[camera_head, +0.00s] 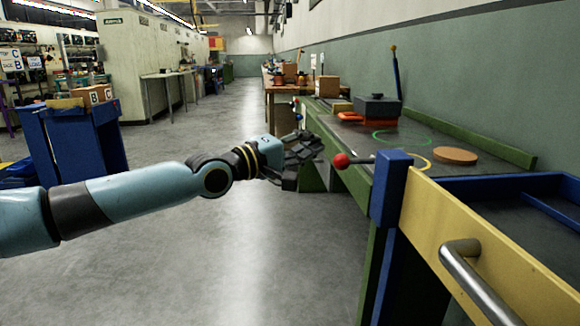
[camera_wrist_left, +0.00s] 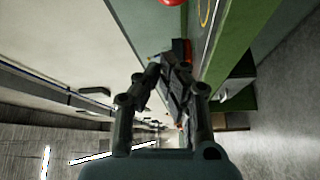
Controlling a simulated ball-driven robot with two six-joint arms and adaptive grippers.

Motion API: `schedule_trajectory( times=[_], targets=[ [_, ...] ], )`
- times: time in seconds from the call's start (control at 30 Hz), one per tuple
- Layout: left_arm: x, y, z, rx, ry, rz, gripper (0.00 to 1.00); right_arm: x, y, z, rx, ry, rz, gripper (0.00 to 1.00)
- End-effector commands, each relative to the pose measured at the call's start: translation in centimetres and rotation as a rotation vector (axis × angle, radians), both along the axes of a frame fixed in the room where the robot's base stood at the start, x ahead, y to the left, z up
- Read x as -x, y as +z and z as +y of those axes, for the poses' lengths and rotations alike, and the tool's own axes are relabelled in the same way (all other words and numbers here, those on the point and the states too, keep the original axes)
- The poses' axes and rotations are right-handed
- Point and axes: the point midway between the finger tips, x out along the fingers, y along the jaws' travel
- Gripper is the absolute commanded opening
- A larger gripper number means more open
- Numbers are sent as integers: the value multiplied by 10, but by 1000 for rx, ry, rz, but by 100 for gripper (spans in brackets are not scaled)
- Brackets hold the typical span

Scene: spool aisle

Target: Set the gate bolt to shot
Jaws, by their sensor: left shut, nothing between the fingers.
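The gate bolt (camera_head: 341,161) is a short rod with a red ball knob, sticking out to the left of a blue post (camera_head: 391,186). A yellow gate panel (camera_head: 440,215) with a metal handle (camera_head: 480,283) runs from that post toward the front right. My left gripper (camera_head: 312,146) is shut and empty, just left of the red knob and apart from it. In the left wrist view the gripper (camera_wrist_left: 166,68) points ahead, and the red knob (camera_wrist_left: 172,2) shows at the top edge. My right gripper is in neither view.
A blue cart (camera_head: 75,140) stands at the left. The grey floor (camera_head: 225,250) between is clear.

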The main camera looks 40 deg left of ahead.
Motion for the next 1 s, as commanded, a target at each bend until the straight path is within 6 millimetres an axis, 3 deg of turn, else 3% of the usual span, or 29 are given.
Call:
schedule_trajectory(
  times=[0.07,0.2,0.4,0.8,1.0],
  targets=[
    [-16,-7,-3,2,0,-1,0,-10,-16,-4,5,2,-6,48],
    [-3,1,-23,4,-1,-1,0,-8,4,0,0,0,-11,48],
    [4,-5,-36,1,-1,0,0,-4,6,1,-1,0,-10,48],
    [7,-6,-39,1,-1,0,0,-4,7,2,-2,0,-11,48],
    [27,-4,-62,4,-1,0,0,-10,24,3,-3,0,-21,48]
  ],
)
